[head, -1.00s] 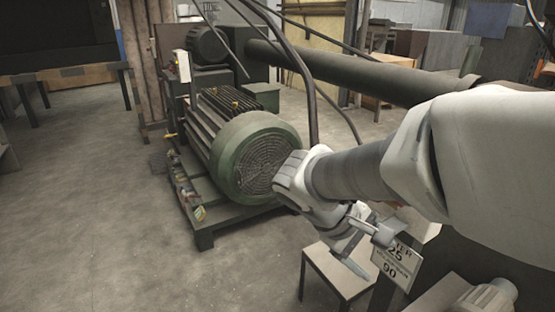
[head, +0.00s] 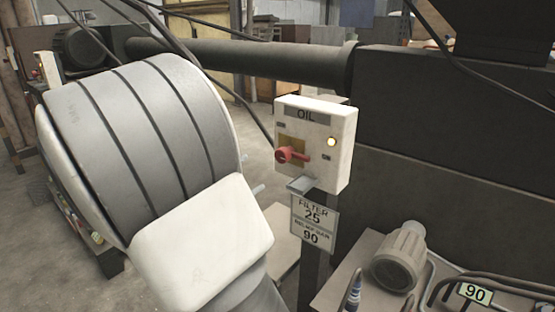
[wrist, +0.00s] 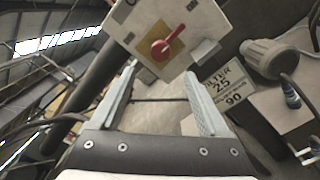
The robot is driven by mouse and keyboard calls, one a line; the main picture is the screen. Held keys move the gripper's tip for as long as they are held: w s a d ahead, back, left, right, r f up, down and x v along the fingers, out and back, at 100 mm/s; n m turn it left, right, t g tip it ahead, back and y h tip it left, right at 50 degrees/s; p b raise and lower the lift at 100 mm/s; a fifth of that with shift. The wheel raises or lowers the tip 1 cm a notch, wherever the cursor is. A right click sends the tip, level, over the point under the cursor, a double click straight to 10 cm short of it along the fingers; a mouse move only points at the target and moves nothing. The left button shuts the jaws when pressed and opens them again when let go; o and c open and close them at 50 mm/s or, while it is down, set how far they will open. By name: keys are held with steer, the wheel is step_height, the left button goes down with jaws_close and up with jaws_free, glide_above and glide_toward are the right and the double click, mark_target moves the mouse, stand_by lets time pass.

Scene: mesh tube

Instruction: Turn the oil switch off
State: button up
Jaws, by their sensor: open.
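The oil switch is a red rotary handle (head: 290,155) on a yellow plate, on the front of a white box (head: 340,150) marked OIL. The handle lies roughly level in the head view, and a yellowish lamp (head: 331,142) at its upper right looks lit. In the wrist view the red handle (wrist: 165,47) appears just beyond my fingertips, tilted up to the right. My gripper (wrist: 159,72) is open and empty, pointing at the box, with a finger either side of the picture's middle. It looks apart from the handle. In the head view my wrist hides most of the fingers.
A sign reading FILTER 25 and 90 (head: 314,222) hangs below the box. A grey capped cylinder (head: 399,258) and bent pipes stand at lower right. A large dark cabinet (head: 450,150) is behind the box. A thick pipe (head: 240,60) runs behind.

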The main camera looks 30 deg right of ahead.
mark_target(279, 157)
steer(key=b+x, duration=0.2)
steer(key=x, duration=1.1)
steer(key=shift+b, duration=0.35)
jaws_close()
